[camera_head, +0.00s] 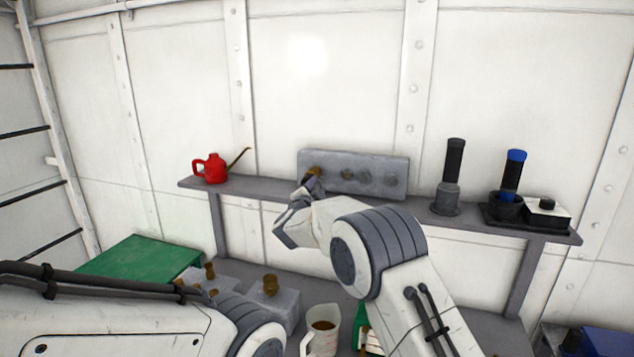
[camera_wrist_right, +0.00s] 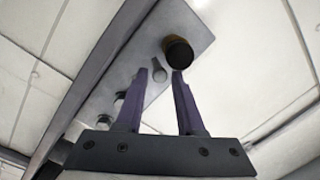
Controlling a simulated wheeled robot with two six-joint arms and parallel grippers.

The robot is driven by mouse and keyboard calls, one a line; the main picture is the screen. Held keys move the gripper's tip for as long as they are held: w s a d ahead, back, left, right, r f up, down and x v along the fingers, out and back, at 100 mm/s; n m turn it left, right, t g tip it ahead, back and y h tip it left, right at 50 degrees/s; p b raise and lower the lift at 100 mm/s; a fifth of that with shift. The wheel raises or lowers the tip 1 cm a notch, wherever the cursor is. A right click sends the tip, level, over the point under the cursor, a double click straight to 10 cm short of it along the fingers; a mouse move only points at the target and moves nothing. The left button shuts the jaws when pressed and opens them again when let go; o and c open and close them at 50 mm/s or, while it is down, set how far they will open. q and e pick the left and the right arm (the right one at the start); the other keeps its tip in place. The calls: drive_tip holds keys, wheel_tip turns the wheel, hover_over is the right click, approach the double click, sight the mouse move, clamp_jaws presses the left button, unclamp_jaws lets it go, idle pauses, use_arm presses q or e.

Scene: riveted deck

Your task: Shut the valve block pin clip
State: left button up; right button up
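A grey block (camera_head: 385,172) with several round fittings stands at the back of the shelf; I cannot tell surely that it is the valve block. It also shows in the right wrist view (camera_wrist_right: 187,22), with a dark-capped brass fitting (camera_wrist_right: 178,52) just beyond the right-hand fingertip. My right gripper (camera_head: 312,184) is at the block's left end, partly hidden by its wrist. In the right wrist view its fingers (camera_wrist_right: 160,75) are apart, with a small grey fitting showing beyond the gap. I cannot make out a pin clip. My left gripper is out of view.
On the shelf (camera_head: 263,189) stand a red oil can (camera_head: 213,169), a black-handled tool (camera_head: 450,180) and a blue-topped tool (camera_head: 514,165). Below are grey blocks with brass fittings (camera_head: 270,302), a green box (camera_head: 140,258) and a jug (camera_head: 323,335).

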drive_tip(key=shift+w, duration=0.15)
clamp_jaws()
drive_tip(key=shift+f, duration=0.1)
